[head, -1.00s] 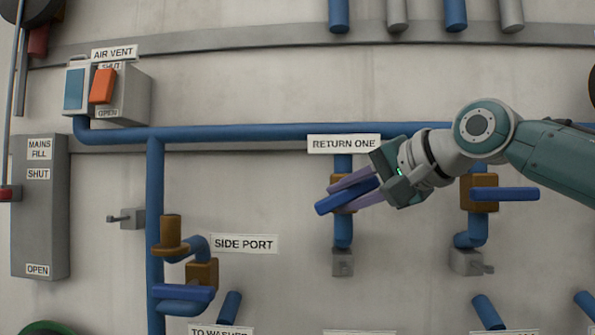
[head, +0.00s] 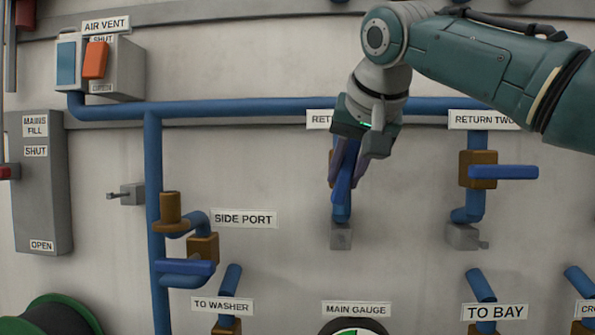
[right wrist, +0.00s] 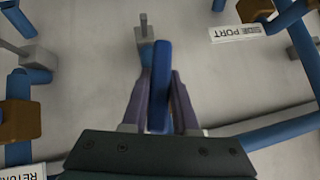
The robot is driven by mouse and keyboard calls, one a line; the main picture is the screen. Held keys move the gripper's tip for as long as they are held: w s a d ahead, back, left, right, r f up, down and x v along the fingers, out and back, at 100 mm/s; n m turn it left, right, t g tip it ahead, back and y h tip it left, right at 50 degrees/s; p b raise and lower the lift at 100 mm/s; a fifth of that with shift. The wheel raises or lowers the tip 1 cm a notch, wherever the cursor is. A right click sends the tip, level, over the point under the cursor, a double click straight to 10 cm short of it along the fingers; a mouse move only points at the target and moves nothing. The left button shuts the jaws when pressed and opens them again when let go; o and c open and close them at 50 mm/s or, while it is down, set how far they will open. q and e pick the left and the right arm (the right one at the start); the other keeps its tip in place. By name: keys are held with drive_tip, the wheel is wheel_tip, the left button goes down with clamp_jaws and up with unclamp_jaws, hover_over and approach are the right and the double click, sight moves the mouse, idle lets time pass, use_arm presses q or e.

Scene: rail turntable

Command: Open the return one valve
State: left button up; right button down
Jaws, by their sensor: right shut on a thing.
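The return one valve's blue handle (head: 343,184) points down, roughly in line with its vertical blue pipe (head: 341,213). Its label (head: 318,120) is partly covered by my gripper, and the valve body is hidden behind it. My right gripper (head: 343,178) is shut on the handle from above, fingers pointing down. In the right wrist view the blue handle (right wrist: 160,85) stands between the two purple-grey fingers. My left gripper is not in view.
The return two valve (head: 480,168) at right has its blue handle sideways. The side port valve (head: 203,248) and air vent box (head: 115,68) are at left. A main gauge (head: 353,328) shows below.

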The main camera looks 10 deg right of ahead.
drive_tip(key=shift+h, duration=0.4)
idle(0.3)
drive_tip(key=c, duration=0.7)
unclamp_jaws()
drive_tip(key=shift+s+r, duration=0.1)
drive_tip(key=v, duration=0.9)
drive_tip(key=shift+s+r, duration=0.15)
drive_tip(key=shift+r, duration=0.15)
